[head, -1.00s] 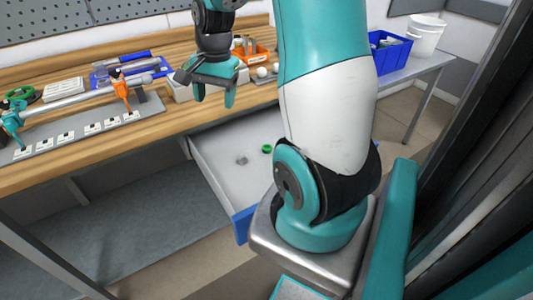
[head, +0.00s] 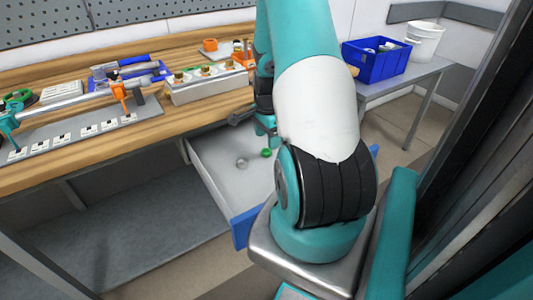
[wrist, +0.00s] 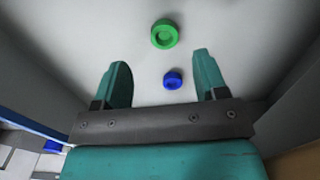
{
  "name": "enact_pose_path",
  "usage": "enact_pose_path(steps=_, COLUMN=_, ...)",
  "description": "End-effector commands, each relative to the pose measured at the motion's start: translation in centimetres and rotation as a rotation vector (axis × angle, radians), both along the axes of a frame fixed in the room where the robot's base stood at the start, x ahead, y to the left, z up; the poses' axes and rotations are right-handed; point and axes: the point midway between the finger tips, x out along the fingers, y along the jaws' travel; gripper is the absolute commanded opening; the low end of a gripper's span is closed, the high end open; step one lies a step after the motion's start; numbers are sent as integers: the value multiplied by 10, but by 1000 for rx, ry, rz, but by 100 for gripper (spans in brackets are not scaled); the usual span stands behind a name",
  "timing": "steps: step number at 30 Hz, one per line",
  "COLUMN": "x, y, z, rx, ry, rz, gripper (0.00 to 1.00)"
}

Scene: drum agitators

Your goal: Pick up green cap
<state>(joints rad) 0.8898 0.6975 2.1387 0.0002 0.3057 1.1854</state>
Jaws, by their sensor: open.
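The green cap (head: 266,153) lies on the floor of the open drawer (head: 224,180). In the wrist view the green cap (wrist: 165,33) lies flat, a ring shape with a raised centre, just beyond my fingertips. My gripper (wrist: 160,60) is open and empty, pointing down over the drawer. A smaller blue cap (wrist: 173,79) lies between the fingers in the picture, nearer the palm. In the head view my gripper (head: 267,124) is partly hidden by my arm, above the green cap.
The drawer walls stand close on both sides. The workbench (head: 165,125) overhangs the drawer's back. A blue bin (head: 376,62) and a white bucket (head: 424,42) stand on the right table.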

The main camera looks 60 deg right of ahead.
Motion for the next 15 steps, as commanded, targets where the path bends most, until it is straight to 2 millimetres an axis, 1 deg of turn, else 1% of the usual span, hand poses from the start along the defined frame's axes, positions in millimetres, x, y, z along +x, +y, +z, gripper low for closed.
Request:
enact_pose_path(steps=5, x=1, y=0, z=-14, rx=2, ry=1, rz=1, gripper=66)
enact_pose_path(steps=12, x=5, y=-2, z=-49, rx=2, ry=1, rz=0, gripper=66)
enact_pose_path(steps=15, x=5, y=-2, z=-55, rx=0, ry=0, rz=1, gripper=66)
